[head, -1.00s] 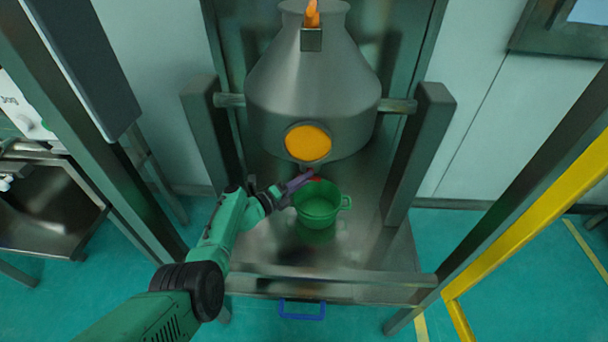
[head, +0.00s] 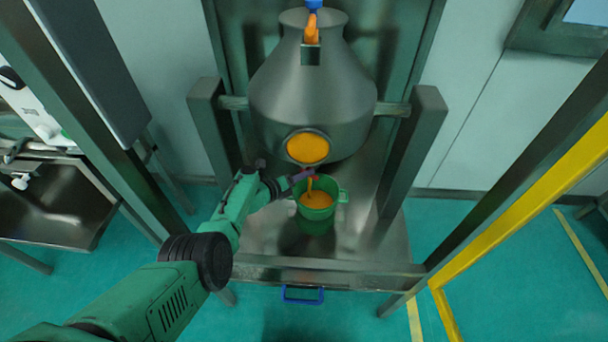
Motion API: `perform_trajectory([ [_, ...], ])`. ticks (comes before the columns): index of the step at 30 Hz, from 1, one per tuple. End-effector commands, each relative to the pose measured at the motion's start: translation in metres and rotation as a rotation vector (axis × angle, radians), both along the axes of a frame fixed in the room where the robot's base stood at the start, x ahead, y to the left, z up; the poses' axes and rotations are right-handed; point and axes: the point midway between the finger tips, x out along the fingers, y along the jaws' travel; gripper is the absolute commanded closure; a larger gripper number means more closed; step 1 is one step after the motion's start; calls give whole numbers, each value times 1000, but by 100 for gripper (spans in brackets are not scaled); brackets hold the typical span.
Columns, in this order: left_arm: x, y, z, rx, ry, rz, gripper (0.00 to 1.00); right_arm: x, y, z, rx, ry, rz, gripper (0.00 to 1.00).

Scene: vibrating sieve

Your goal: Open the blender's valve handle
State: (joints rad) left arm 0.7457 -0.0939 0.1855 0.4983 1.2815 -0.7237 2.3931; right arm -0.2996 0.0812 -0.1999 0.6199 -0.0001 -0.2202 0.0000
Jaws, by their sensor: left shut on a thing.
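The blender (head: 312,95) is a large grey metal vessel hung between two posts, with a round orange window (head: 308,148) low on its front. Its valve handle (head: 313,178) is a small red part under the vessel, mostly hidden. My left gripper (head: 304,177) reaches in from the left and is shut on the handle, just above a green bucket (head: 317,221). A stream of orange material falls past the gripper into the bucket, and orange material lies inside it. My right gripper is not in view.
The bucket stands on the grey metal platform (head: 262,240) under the blender. A crossbar (head: 330,268) and a blue handle (head: 303,298) are at the platform's front. A yellow frame (head: 520,195) stands at the right, and a metal sink (head: 50,205) at the left.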

Motion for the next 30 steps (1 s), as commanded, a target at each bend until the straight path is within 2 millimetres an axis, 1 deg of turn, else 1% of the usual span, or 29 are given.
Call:
perform_trajectory([
  [4,1,1,0,1,-1,2,100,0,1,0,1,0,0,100],
  [5,1,1,0,1,-1,2,59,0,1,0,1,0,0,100],
  [6,1,1,0,0,-2,1,44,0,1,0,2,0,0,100],
  [7,1,1,0,0,-2,1,38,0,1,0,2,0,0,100],
  [15,0,0,0,0,-1,1,38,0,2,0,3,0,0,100],
  [17,-1,1,2,-1,0,1,38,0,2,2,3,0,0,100],
  [19,-3,4,5,0,1,2,38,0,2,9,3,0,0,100],
  [23,-16,15,16,-2,3,3,38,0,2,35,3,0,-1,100],
  [26,-32,31,26,0,3,5,38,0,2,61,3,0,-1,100],
  [30,-61,58,39,0,3,5,38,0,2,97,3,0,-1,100],
])
